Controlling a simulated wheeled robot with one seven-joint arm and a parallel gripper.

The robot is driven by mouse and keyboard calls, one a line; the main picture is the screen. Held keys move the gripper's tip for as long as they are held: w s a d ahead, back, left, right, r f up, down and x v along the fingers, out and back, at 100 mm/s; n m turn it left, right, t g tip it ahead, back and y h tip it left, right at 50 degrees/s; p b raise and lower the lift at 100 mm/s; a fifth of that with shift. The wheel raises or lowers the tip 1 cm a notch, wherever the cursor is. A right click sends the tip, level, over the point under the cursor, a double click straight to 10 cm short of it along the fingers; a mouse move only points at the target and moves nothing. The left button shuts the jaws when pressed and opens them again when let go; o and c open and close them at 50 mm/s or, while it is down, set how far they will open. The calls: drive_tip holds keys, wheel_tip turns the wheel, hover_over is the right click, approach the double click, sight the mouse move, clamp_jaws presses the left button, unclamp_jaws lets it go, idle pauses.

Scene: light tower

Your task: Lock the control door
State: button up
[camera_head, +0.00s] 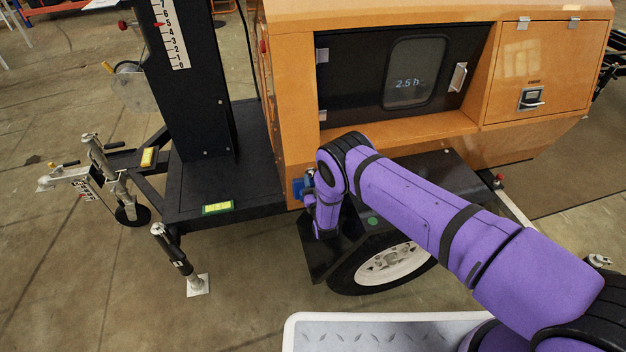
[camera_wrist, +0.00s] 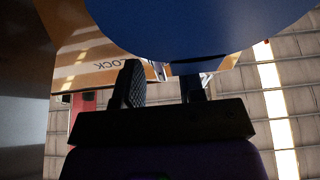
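The black control door (camera_head: 350,75) sits in a recess in the orange trailer body. It has a window showing "2.5 h" and a white handle (camera_head: 459,77) at its right edge, and it looks shut. My gripper (camera_head: 309,186) is low at the trailer's front corner, left of and below the door. A blue part (camera_head: 297,188) is beside it, partly hidden. In the wrist view a large rounded blue part (camera_wrist: 200,25) fills the top, close to my gripper (camera_wrist: 163,78). The two fingers stand apart with a gap between them. Contact with the blue part is unclear.
An orange panel (camera_wrist: 100,72) with upside-down "LOCK" lettering shows in the wrist view. Another orange door (camera_head: 545,65) with a latch (camera_head: 531,99) is at the right. The black mast (camera_head: 190,90), a fender and a wheel (camera_head: 392,262) are near my arm. The floor at left is mostly clear.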

clamp_jaws()
drive_tip(key=shift+m, duration=0.5)
drive_tip(key=m+h, duration=0.1)
drive_tip(key=m, duration=0.5)
drive_tip(key=m+g+h, duration=0.1)
drive_tip(key=m, duration=0.5)
drive_tip(key=m+h, duration=0.2)
drive_tip(key=m, duration=0.5)
drive_tip(key=shift+d+f, duration=0.1)
drive_tip(key=shift+m, duration=0.3)
